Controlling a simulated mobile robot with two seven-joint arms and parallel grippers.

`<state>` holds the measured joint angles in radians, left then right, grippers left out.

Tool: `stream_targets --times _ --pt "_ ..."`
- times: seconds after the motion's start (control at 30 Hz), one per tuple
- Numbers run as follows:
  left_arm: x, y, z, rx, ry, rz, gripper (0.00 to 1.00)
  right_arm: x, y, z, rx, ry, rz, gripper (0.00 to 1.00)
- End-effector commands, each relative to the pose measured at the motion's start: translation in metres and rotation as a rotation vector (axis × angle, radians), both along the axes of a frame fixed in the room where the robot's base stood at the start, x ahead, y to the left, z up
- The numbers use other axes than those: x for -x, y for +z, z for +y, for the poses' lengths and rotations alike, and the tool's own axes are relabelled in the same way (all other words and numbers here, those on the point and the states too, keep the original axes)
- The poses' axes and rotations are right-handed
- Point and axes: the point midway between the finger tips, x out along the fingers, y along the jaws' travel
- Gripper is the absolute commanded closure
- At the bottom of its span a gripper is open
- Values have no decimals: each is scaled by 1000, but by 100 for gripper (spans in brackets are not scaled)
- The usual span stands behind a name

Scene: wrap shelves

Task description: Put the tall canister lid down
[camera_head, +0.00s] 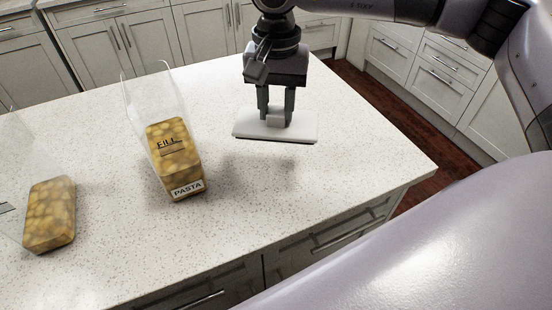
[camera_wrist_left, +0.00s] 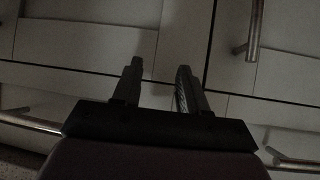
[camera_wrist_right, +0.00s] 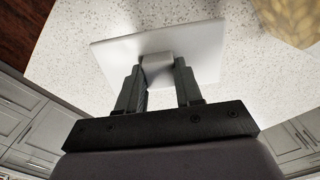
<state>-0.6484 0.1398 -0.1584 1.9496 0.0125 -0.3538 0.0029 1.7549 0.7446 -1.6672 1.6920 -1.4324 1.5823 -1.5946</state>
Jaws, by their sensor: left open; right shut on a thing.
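My right gripper (camera_head: 276,112) is shut on the knob of the white rectangular lid (camera_head: 300,129). The lid is held level just above the speckled counter, with a shadow below and in front of it. In the right wrist view the lid (camera_wrist_right: 204,50) spans past the fingers (camera_wrist_right: 160,88). A tall clear canister (camera_head: 168,160) labelled PASTA and FILL, with yellow contents, stands left of the lid without a lid on it. My left gripper (camera_wrist_left: 160,85) is open and empty in front of cabinet fronts, and does not show in the head view.
A second clear canister (camera_head: 50,213) with yellow contents stands at the far left of the counter (camera_head: 215,235). Bare counter lies around the lid and between it and the right edge. Cabinets with drawers (camera_head: 430,75) stand beyond.

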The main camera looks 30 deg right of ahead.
Motion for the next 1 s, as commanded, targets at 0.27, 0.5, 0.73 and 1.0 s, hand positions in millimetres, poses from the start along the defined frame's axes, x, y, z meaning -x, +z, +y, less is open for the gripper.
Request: stream_targets --times 0.27,0.5,0.73,1.0 --pt "0 -21 0 0 0 0 57 -12 56 -2 -3 -487 -3 97" --pt "0 -33 0 0 -1 1 57 -9 97 -6 -2 -836 -1 97" --pt "0 -38 0 0 -1 1 57 -5 116 -9 -1 -1001 0 97" --pt "1 -52 -1 0 -1 1 57 -3 77 -10 3 -1023 6 97"
